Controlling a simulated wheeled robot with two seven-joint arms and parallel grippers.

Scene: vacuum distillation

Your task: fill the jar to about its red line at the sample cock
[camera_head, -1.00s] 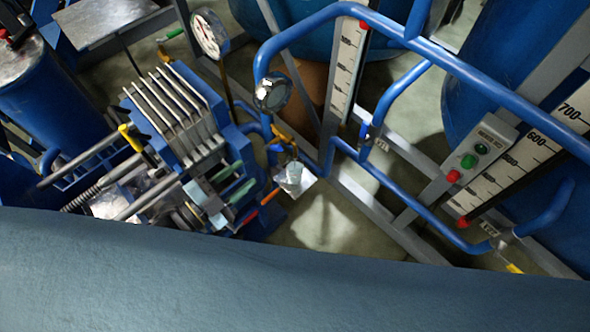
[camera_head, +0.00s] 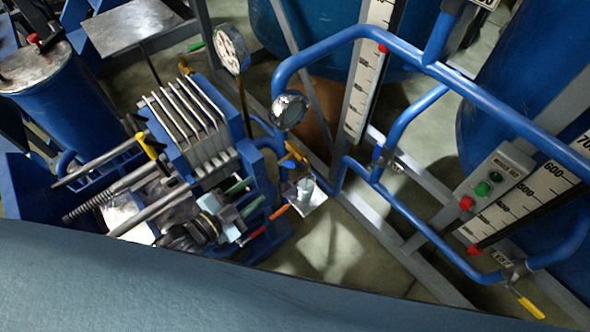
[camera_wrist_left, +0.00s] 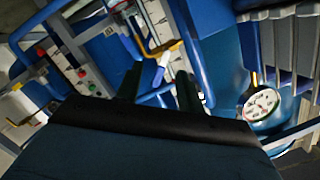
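A small clear jar (camera_head: 305,188) stands on a small light plate (camera_head: 317,200), under the sample cock (camera_head: 296,155) with its yellow handle. My left gripper (camera_head: 257,190) is just left of the jar, its two dark green fingers apart and pointing toward it, with nothing between them. In the left wrist view the open fingers (camera_wrist_left: 160,78) point toward the pale jar (camera_wrist_left: 164,60), with the yellow cock handle (camera_wrist_left: 155,46) close by. The jar's red line and its liquid level are too small to tell. My right gripper is not in view.
Blue pipes (camera_head: 400,110) and a dial gauge (camera_head: 289,109) surround the cock. A finned blue machine (camera_head: 190,120) stands to the left. Scaled level boards (camera_head: 368,75) and a button box (camera_head: 494,175) are to the right. Some floor (camera_head: 330,245) shows below the plate.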

